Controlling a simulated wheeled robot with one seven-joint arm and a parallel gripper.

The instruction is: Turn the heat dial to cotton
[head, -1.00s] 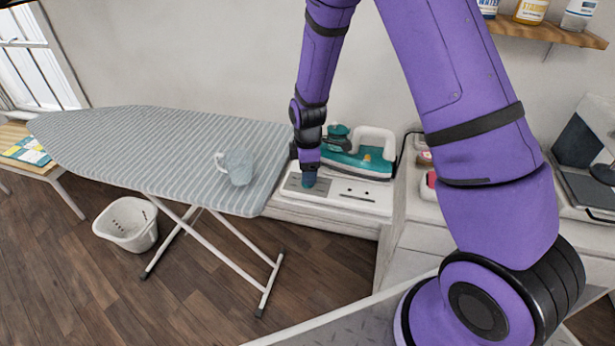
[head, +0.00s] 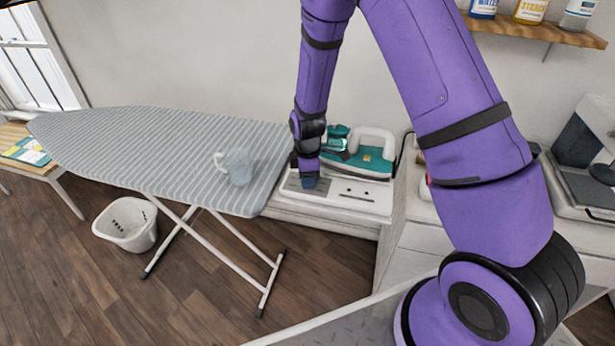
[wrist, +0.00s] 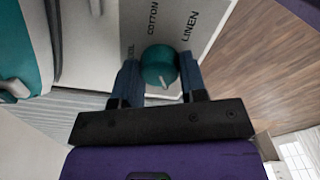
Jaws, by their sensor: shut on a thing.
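The heat dial (wrist: 158,66) is a round teal knob on a pale panel in the wrist view. Labels on the panel read COTTON (wrist: 153,18) and LINEN (wrist: 189,26), with a partly hidden one ending in "OL" to the left. A small light mark shows on the knob's side towards me; I cannot tell which label it selects. My gripper (wrist: 159,76) has one blue finger on each side of the knob and is shut on it. In the head view my gripper (head: 309,181) reaches down onto the white base (head: 362,203), and the dial is hidden there.
A teal and white iron (head: 372,160) rests on the base, just right of my gripper. The striped ironing board (head: 130,150) with a clear cup (head: 237,167) is at left. A white basket (head: 127,226) stands on the floor. A shelf (head: 540,30) holds bottles.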

